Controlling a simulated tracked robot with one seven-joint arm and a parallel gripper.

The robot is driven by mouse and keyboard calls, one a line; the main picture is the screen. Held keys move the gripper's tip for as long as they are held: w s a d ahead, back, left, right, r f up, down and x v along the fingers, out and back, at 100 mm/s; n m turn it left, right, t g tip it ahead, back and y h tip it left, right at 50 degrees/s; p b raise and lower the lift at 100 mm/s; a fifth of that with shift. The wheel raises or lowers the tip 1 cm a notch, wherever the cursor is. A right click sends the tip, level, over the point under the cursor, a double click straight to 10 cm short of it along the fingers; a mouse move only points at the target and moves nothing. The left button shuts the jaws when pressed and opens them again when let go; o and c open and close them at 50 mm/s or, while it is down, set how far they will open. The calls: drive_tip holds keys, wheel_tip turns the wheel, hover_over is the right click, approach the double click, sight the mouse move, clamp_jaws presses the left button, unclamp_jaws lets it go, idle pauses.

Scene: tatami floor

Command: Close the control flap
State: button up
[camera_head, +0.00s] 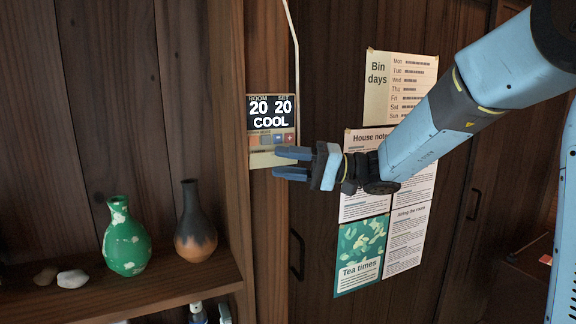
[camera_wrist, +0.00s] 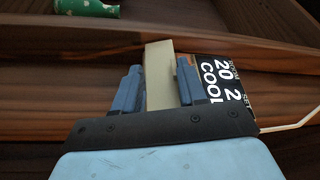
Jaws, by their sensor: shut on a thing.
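The wall control unit (camera_head: 270,110) hangs on the wooden post, its display reading room 20, set 20, COOL, with small buttons below. Its cream control flap (camera_head: 260,158) is open at the bottom of the unit, below the buttons. My gripper (camera_head: 281,163) reaches in from the right with its blue fingers on the flap. In the wrist view the cream flap (camera_wrist: 159,78) lies between the two fingers, gripped, and the display (camera_wrist: 222,82) shows just right of them. The fingers hide part of the flap in the head view.
A shelf (camera_head: 120,289) at the left holds a green vase (camera_head: 126,240), a dark brown vase (camera_head: 195,225) and pebbles (camera_head: 72,279). Paper notices (camera_head: 400,88) hang on the dark door behind my arm. A white cable (camera_head: 294,45) runs up from the unit.

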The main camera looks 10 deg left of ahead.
drive_tip(key=shift+f, duration=0.15)
drive_tip(key=o, duration=1.1)
drive_tip(key=shift+c, duration=0.2)
drive_tip(key=v, duration=1.3)
drive_tip(key=shift+d, duration=0.4)
drive_tip(key=shift+w, duration=0.1)
